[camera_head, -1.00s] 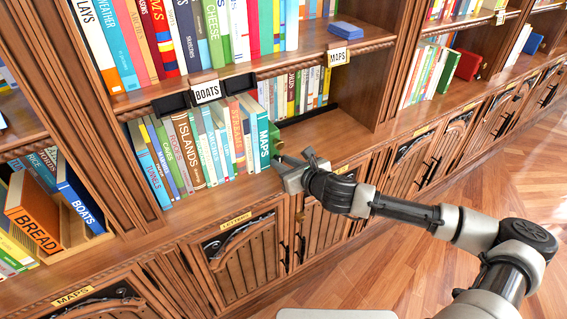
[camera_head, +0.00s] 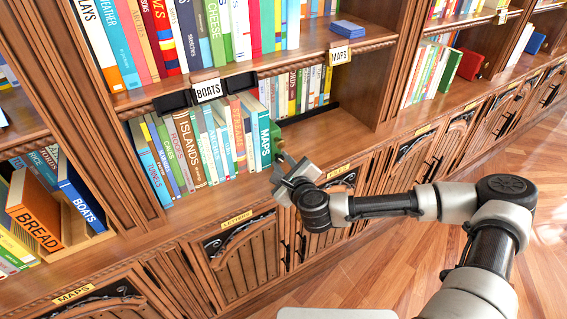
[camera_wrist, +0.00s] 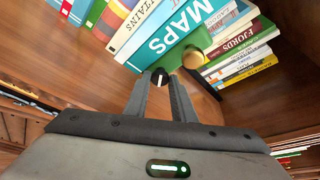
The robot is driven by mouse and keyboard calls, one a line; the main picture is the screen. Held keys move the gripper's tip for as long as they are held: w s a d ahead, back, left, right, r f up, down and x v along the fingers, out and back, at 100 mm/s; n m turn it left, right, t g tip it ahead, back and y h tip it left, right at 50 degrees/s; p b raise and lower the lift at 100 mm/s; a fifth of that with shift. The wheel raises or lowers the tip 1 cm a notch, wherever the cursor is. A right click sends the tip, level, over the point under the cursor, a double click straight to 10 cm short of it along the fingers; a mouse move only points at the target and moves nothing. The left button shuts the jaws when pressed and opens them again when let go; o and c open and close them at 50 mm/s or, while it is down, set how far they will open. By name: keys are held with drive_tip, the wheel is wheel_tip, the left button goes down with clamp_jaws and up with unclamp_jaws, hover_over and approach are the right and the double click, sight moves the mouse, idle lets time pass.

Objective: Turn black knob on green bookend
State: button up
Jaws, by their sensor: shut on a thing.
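The green bookend (camera_head: 276,139) stands on the lower shelf at the right end of the book row, against the teal MAPS book (camera_head: 263,140). In the wrist view the bookend (camera_wrist: 202,40) shows beside the MAPS book (camera_wrist: 172,45), with a round gold part (camera_wrist: 192,59) on it. The black knob (camera_wrist: 160,77) has a white mark and sits between my fingertips. My gripper (camera_wrist: 163,82) is shut on it. In the head view my gripper (camera_head: 280,162) is at the bookend's lower front, and the knob cannot be made out there.
The shelf to the right of the bookend (camera_head: 335,130) is mostly bare. Cabinet doors (camera_head: 240,255) are below.

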drive_tip(key=n+t+b, duration=0.1)
drive_tip(key=n, duration=0.1)
drive_tip(key=n+t+h+b, duration=0.1)
drive_tip(key=n, duration=0.1)
drive_tip(key=shift+s+a+f, duration=0.1)
drive_tip(key=shift+a+f, duration=0.05)
drive_tip(key=shift+f, duration=0.25)
drive_tip(key=n+t+b, duration=0.1)
drive_tip(key=n+b, duration=0.1)
drive_tip(key=shift+f+n+b, duration=0.1)
drive_tip(key=shift+n+b, duration=0.2)
drive_tip(key=shift+n, duration=0.1)
drive_tip(key=shift+n+t+b, duration=0.5)
drive_tip(key=shift+n+b, duration=0.1)
drive_tip(key=shift+n, duration=0.2)
drive_tip(key=shift+h, duration=0.3)
drive_tip(key=o, duration=1)
